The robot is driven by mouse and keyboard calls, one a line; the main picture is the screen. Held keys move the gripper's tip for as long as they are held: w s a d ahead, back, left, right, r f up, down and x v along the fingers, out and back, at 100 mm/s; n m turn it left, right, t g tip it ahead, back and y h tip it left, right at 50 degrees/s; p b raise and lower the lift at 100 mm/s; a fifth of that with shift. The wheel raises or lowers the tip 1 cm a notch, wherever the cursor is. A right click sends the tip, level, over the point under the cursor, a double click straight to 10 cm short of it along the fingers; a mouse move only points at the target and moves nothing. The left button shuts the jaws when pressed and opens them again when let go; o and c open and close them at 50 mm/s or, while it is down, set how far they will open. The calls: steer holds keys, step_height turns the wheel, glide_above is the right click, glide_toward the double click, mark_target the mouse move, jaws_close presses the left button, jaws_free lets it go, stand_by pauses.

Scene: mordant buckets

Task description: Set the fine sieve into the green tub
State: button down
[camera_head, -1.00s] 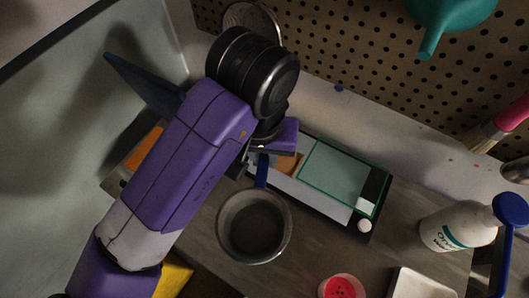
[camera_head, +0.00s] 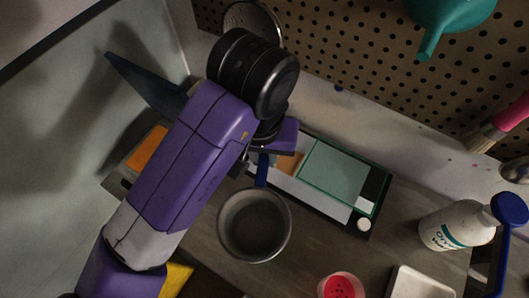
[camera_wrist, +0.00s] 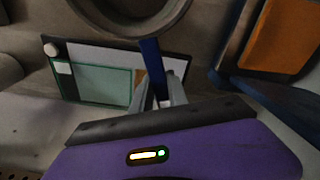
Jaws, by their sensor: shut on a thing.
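A round metal sieve (camera_head: 254,226) with a grey rim, a dark bowl and a blue handle (camera_head: 262,172) hangs in front of my gripper. It also shows in part at the top of the wrist view (camera_wrist: 130,22). My gripper (camera_wrist: 158,95) is shut on the blue handle, and in the head view it (camera_head: 263,155) is partly covered by my wrist. The sieve appears above the grey worktop; its exact height is hard to tell.
A flat board with a green-edged panel (camera_head: 335,172) lies behind the sieve. A white bottle (camera_head: 453,227), red-filled cup (camera_head: 341,287) and white tray (camera_head: 422,284) stand right. A teal funnel (camera_head: 447,15) hangs on the pegboard (camera_head: 350,55). An orange piece (camera_head: 147,149) lies left.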

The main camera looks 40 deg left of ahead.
steer(key=c, duration=1.2)
jaws_free()
steer(key=shift+s+d+r, duration=0.1)
steer(key=shift+s+r, duration=0.1)
steer(key=shift+r, duration=1.75)
steer(key=shift+s+d+r, duration=0.1)
steer(key=shift+s+r, duration=0.1)
steer(key=shift+r, duration=1.7)
